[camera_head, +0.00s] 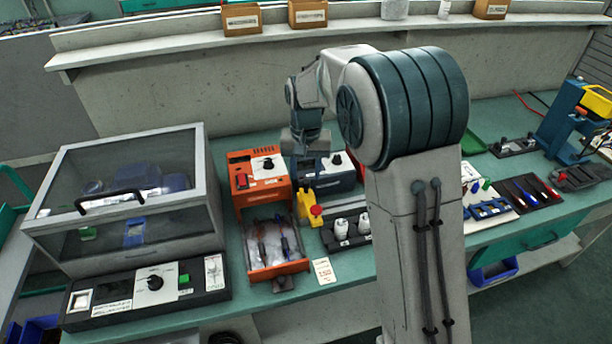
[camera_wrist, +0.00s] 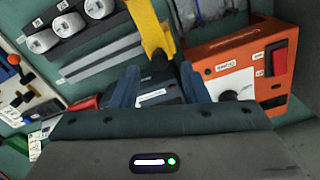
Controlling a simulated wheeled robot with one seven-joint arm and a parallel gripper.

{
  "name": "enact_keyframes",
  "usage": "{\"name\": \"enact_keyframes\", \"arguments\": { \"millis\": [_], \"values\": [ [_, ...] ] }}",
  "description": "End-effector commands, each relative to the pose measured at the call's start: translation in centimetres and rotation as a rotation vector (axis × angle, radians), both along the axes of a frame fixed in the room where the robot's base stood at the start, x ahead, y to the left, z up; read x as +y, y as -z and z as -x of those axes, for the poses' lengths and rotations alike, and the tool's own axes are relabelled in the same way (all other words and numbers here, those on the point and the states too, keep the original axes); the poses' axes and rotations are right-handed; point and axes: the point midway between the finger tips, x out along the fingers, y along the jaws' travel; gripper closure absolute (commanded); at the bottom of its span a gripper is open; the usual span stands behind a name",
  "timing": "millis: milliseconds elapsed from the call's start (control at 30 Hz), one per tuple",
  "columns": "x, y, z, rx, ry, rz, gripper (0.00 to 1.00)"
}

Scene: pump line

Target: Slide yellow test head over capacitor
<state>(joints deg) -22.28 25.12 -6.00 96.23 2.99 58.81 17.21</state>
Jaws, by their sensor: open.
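The yellow test head (camera_head: 306,207) shows in the head view beside the orange unit, with a red knob at its front. In the wrist view a yellow arm-like part (camera_wrist: 149,28) with a black end lies ahead of my fingers. White cylindrical capacitors (camera_head: 341,228) stand in a black holder right of the yellow head; they also show in the wrist view (camera_wrist: 70,25), apart from it. My gripper (camera_head: 306,150) hangs above the dark blue box; in the wrist view its fingers (camera_wrist: 160,85) are spread with nothing clearly held. Its fingertips are partly hidden in the head view.
An orange unit (camera_head: 258,182) with a dial and red switch stands left of my gripper. A dark blue box (camera_head: 325,181) sits behind the yellow head. A clear-lidded enclosure (camera_head: 125,200) fills the left. Tools on a dark mat (camera_head: 521,207) lie at right. My arm hides the middle bench.

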Motion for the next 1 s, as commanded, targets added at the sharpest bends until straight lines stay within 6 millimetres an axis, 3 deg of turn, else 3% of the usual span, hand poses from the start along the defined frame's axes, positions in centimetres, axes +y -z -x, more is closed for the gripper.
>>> {"name": "enact_keyframes", "arguments": {
  "millis": [200, 533, 567, 700, 1000],
  "values": [
    [0.0, 2.3, 0.0, 0.001, 0.000, 0.001, 0.59],
    [0.0, 2.7, 0.0, 0.000, 0.000, 0.000, 0.59],
    [0.0, 2.7, 0.0, 0.000, 0.000, 0.000, 0.62],
    [0.0, 2.7, 0.0, 0.000, 0.000, 0.000, 1.00],
    [0.1, 2.7, 0.0, -0.001, -0.013, 0.000, 1.00]
  ]
}}
